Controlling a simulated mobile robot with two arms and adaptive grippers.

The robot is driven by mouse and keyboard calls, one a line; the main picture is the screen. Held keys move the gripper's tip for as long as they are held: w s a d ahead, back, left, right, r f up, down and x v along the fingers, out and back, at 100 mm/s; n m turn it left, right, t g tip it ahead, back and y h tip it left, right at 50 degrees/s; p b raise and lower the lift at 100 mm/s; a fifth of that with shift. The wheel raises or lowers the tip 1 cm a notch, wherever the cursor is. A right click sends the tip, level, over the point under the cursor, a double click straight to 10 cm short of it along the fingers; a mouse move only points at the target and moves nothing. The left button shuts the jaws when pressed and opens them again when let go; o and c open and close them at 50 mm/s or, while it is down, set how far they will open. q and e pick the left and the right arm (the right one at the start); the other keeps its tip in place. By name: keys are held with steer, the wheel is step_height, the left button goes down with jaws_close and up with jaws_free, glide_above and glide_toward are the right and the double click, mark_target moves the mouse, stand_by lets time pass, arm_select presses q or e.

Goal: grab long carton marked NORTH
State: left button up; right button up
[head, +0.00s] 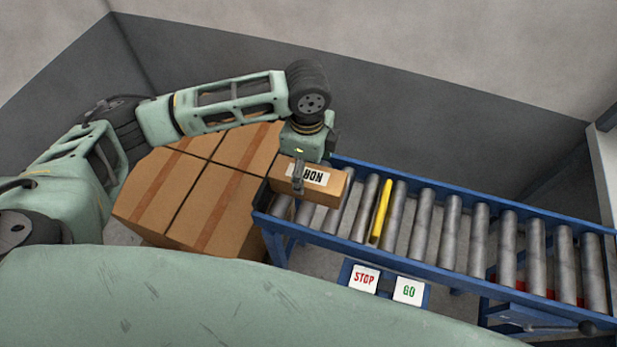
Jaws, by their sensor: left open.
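A long brown carton (331,191) lies at the left end of the roller conveyor. Its white label (318,177) is partly covered by my gripper. The visible letters end in "ON", and I cannot read the whole word. My left gripper (298,182) reaches down over the carton's left part, with its jaws open. A dark finger shows in front of the carton's near side. The other finger is hidden, and I cannot tell whether either touches the carton. My right gripper is not in view.
The blue-framed conveyor (345,236) runs to the right, with a yellow bar (381,211) across its rollers. STOP (364,279) and GO (408,291) signs are on its near side. Large taped boxes (190,185) stand to the left. The rollers right of the yellow bar are clear.

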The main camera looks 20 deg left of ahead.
mark_target(308, 174)
arm_select(q)
step_height(308, 174, down, 3)
steer(key=shift+r, duration=0.1)
steer(key=shift+w+f, duration=0.1)
steer(key=shift+f, duration=0.4)
steer(key=c, duration=1.5)
steer(key=shift+c, duration=0.4)
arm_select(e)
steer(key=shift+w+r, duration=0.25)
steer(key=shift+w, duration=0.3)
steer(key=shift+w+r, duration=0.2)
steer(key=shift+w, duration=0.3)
arm_select(q)
steer(key=shift+r, duration=0.15)
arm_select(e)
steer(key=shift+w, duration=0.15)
